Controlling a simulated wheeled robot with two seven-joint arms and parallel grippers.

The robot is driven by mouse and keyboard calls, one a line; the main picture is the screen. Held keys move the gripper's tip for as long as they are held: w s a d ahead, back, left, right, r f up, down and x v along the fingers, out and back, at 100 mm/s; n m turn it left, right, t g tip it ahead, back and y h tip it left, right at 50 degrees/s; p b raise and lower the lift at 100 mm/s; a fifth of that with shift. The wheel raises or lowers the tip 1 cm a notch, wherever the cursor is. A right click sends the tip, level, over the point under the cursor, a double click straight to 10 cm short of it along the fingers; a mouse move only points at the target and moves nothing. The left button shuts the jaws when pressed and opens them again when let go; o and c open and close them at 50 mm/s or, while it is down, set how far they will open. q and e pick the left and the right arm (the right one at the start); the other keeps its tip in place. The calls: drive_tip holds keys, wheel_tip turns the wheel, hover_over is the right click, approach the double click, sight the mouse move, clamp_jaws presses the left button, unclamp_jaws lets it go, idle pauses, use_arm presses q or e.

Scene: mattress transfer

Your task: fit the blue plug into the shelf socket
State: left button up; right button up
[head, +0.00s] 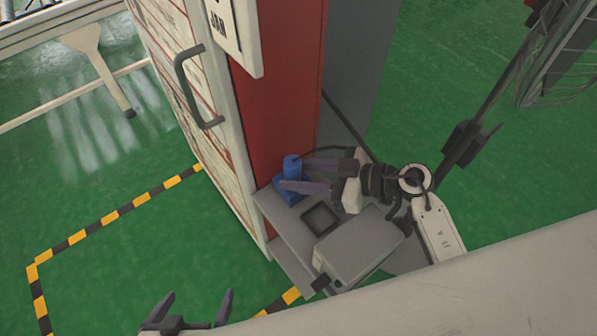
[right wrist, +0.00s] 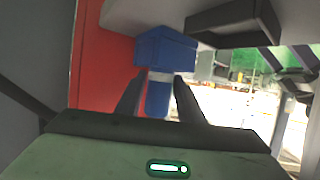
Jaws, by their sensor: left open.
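The blue plug (head: 292,168), a square block with a round upright handle, is at the left of the grey shelf (head: 283,238). It also shows in the right wrist view (right wrist: 165,52). A dark square frame on the shelf, seemingly the socket (head: 320,217), is just in front and to the right of the plug. My right gripper (head: 292,174) has its fingers on either side of the handle; I cannot tell whether they press on it. Whether the block rests on the shelf is unclear. My left gripper (head: 191,306) is open and empty, low at the left, away from the shelf.
A grey box (head: 358,248) stands on the shelf right of the dark frame. A red panel (head: 290,85) and a white cabinet door with a handle (head: 198,90) rise behind and left. A pale surface (head: 440,300) crosses the lower right.

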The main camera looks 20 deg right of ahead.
drive_tip(key=shift+o, duration=1.4)
drive_tip(key=shift+f, duration=0.1)
drive_tip(key=shift+f, duration=0.1)
drive_tip(key=shift+s+d, duration=0.1)
drive_tip(key=shift+d, duration=0.05)
drive_tip(key=v, duration=1)
drive_tip(key=shift+r, duration=0.2)
drive_tip(key=x, duration=1)
drive_tip(key=shift+a+f, duration=0.1)
drive_tip(key=shift+a, duration=0.15)
drive_tip(key=shift+d+r, duration=0.1)
drive_tip(key=shift+r, duration=0.3)
